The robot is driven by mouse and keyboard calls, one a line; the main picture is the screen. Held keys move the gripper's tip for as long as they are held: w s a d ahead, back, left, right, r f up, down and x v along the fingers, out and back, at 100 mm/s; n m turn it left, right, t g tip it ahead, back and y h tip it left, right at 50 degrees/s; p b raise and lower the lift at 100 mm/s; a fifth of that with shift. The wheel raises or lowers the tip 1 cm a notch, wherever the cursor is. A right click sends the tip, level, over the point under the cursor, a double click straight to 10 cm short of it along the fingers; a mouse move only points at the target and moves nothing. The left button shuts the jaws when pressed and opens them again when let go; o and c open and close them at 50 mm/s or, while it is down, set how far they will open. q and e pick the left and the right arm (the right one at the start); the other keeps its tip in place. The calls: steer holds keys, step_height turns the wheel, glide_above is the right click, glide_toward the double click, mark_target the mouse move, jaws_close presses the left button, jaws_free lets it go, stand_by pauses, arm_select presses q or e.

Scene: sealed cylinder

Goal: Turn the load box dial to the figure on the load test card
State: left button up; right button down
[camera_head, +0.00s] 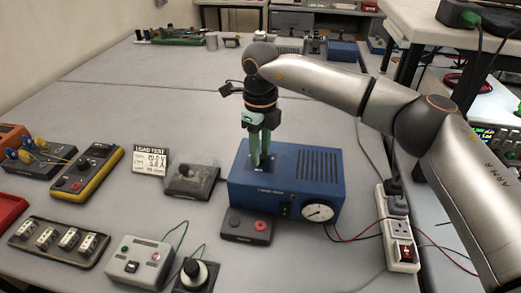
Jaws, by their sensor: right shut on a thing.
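The load test card (150,160) stands at the left of the middle, with a black heading; its figures look like 20.0 V and 5.0 A, and the bottom line is too small to read. The blue load box (322,172) has a slotted top and a round white gauge (319,211) on its front. My right gripper (259,163) points down onto the left part of the box's top. Its green fingers are shut at a dark spot there, around the load box dial, which they mostly hide. The dial's setting cannot be read. My left gripper is not in view.
A black box with a red button (247,226) sits before the blue box. A grey knob box (191,179), a yellow meter (86,171) and a grey switch box (138,261) lie to the left. A white power strip (399,235) stands at right.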

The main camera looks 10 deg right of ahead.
mark_target(261, 155)
steer(key=n, duration=0.5)
steer(key=shift+r+n, duration=0.1)
steer(key=shift+n, duration=2.4)
steer(key=c, duration=0.5)
jaws_free()
step_height(261, 155, up, 12)
steer(key=shift+r+b, duration=0.25)
steer(key=shift+b, duration=0.15)
steer(key=shift+s, duration=0.1)
